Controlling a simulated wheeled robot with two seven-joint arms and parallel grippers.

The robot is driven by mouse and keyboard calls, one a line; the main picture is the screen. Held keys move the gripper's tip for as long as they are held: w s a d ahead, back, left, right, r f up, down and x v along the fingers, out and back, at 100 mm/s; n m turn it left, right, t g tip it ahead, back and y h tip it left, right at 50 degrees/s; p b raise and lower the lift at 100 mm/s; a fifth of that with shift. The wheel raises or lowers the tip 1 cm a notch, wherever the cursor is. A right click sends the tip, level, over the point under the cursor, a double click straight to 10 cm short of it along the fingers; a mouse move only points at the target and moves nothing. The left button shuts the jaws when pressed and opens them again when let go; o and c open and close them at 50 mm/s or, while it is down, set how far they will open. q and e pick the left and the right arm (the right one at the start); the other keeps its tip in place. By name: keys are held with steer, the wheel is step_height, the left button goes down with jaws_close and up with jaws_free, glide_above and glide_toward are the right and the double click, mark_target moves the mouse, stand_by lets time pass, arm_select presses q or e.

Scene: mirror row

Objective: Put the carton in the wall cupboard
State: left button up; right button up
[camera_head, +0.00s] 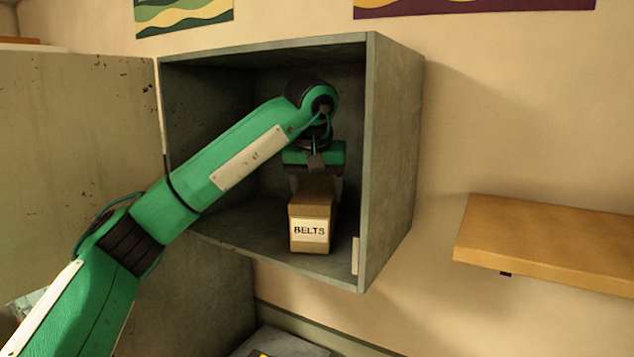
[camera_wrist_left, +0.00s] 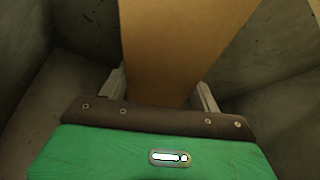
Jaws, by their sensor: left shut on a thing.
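The carton (camera_head: 310,230) is a small brown box with a white label reading "BELTS". It is inside the grey-green wall cupboard (camera_head: 393,165), low down near the cupboard's floor; I cannot tell whether it touches the floor. My left gripper (camera_head: 314,188) reaches into the cupboard from the left and is shut on the carton from above and behind the label side. In the left wrist view the carton (camera_wrist_left: 180,50) shows as a plain brown face between the two grey fingers (camera_wrist_left: 160,90). The cupboard's door (camera_head: 80,150) stands open to the left. My right gripper is not in view.
A wooden shelf (camera_head: 550,240) is fixed to the wall at the right. The cupboard's side walls and top stand close around my left arm. The cupboard floor beside the carton looks free. A grey surface (camera_head: 283,343) lies below the cupboard.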

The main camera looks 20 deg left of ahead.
arm_select(q)
steer(key=shift+s+r, duration=0.1)
steer(key=shift+s, duration=0.2)
steer(key=o, duration=1.1)
steer(key=shift+w+f, duration=0.15)
steer(key=shift+f, duration=0.05)
steer(key=shift+o, duration=0.2)
steer(key=shift+r, duration=0.1)
